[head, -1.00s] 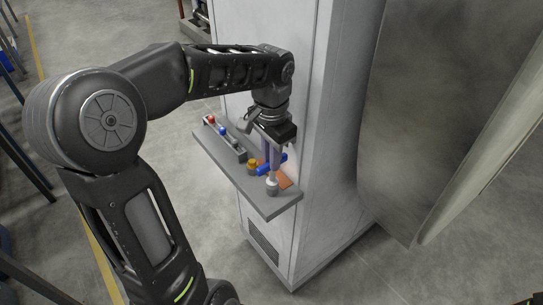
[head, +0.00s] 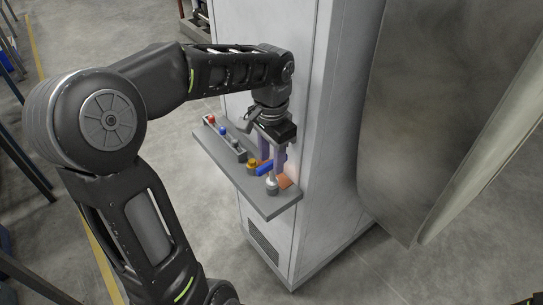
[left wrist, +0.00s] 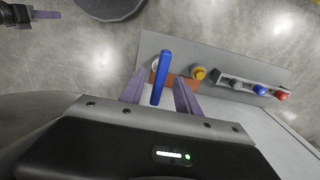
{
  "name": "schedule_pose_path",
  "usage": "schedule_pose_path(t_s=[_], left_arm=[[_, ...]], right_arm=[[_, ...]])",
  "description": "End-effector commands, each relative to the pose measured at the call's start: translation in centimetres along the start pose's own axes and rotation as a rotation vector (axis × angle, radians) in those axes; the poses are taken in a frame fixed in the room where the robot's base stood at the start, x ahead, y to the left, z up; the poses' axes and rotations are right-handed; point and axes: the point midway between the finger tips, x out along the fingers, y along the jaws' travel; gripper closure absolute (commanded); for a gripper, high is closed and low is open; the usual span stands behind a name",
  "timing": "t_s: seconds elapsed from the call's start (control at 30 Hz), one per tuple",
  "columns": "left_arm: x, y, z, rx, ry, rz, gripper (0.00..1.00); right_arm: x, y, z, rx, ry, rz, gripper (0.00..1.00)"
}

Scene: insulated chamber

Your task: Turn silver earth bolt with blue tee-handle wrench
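The blue tee-handle wrench (head: 270,165) stands over the shelf, its bar roughly level. In the left wrist view the blue bar (left wrist: 160,77) lies between the two purple fingers of my left gripper (left wrist: 159,93), with gaps on both sides. The silver earth bolt (head: 272,185) stands near the shelf's front end, directly below the bar in the head view. It is partly hidden behind the bar in the left wrist view (left wrist: 155,65). I cannot tell how the wrench sits on it. My right gripper (left wrist: 46,15) is small at the top left there.
The grey shelf (head: 250,192) juts from a pale cabinet (head: 330,130). A gold bolt (head: 252,163) stands beside the wrench, near a copper plate (head: 285,181). A rack (head: 228,138) holds red, blue and grey-topped pieces. A large curved metal panel (head: 430,110) hangs at right.

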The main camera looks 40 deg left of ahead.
Motion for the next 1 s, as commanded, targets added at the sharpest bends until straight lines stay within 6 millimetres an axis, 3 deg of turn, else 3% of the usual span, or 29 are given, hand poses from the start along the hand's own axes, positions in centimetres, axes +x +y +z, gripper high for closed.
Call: schedule_pose_path(t_s=[0.37,0.8,1.0], left_arm=[[-0.7,0.0,0.0,0.0,0.0,-0.001,0.61],[-7.0,0.0,-0.1,0.0,0.002,-0.001,0.61],[-7.8,0.0,0.0,0.0,0.0,0.0,0.61]], right_arm=[[0.1,0.0,0.0,0.0,0.0,0.0,1.0],[0.8,0.2,-0.1,-0.002,0.002,-0.003,1.0],[0.8,0.2,-0.1,-0.002,0.003,-0.003,1.0]])
